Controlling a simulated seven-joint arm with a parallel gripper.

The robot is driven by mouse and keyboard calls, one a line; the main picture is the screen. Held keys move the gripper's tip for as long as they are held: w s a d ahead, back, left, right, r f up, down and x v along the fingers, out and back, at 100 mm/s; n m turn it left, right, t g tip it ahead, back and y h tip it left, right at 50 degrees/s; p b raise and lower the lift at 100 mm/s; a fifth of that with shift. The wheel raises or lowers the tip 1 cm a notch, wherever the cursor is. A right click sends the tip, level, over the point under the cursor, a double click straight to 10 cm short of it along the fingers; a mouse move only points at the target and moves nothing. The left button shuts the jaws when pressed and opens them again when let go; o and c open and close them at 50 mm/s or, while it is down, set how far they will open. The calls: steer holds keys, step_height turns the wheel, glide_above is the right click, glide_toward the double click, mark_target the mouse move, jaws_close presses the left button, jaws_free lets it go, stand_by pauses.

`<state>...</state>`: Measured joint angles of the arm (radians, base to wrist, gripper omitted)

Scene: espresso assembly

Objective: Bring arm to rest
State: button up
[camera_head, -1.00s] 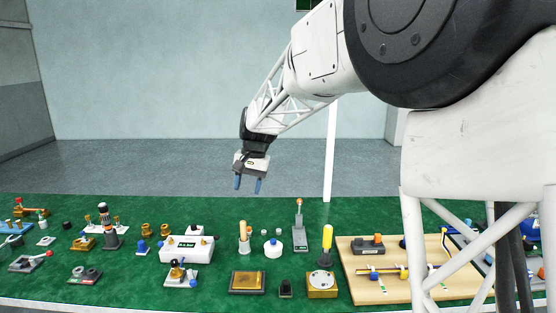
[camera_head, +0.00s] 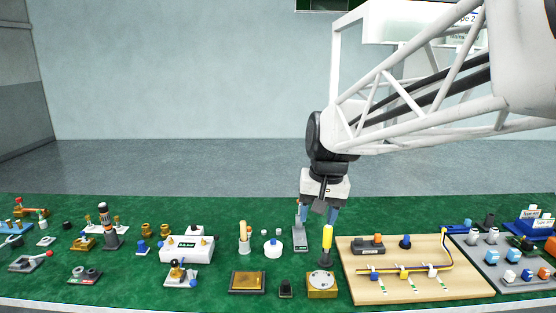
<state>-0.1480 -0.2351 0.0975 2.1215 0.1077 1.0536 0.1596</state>
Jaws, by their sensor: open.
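My gripper (camera_head: 317,214) points down over the back part of the green table, right of the middle. Its blue fingertips are apart and nothing shows between them as held. In the picture they overlap the top of a grey upright tool stand (camera_head: 300,238); I cannot tell how far apart in depth they are. My arm reaches in from the upper right.
The green table (camera_head: 120,285) carries many small parts. A wooden board (camera_head: 380,292) with a yellow-blue rod stands at right, a grey tray (camera_head: 500,275) beyond it. A yellow-handled tool (camera_head: 326,240) stands below my gripper. A white box (camera_head: 187,247) stands left.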

steer(key=s+d+f, duration=0.2)
steer(key=s+d, duration=0.1)
steer(key=s, duration=0.4)
steer(key=s+d+f+t+h, duration=0.1)
steer(key=s+d+f, duration=0.2)
steer(key=s, duration=0.5)
steer(key=s+d+f, duration=0.2)
steer(key=s+d, duration=0.2)
steer(key=s, duration=0.4)
steer(key=shift+f+t, duration=0.2)
steer(key=shift+t, duration=0.1)
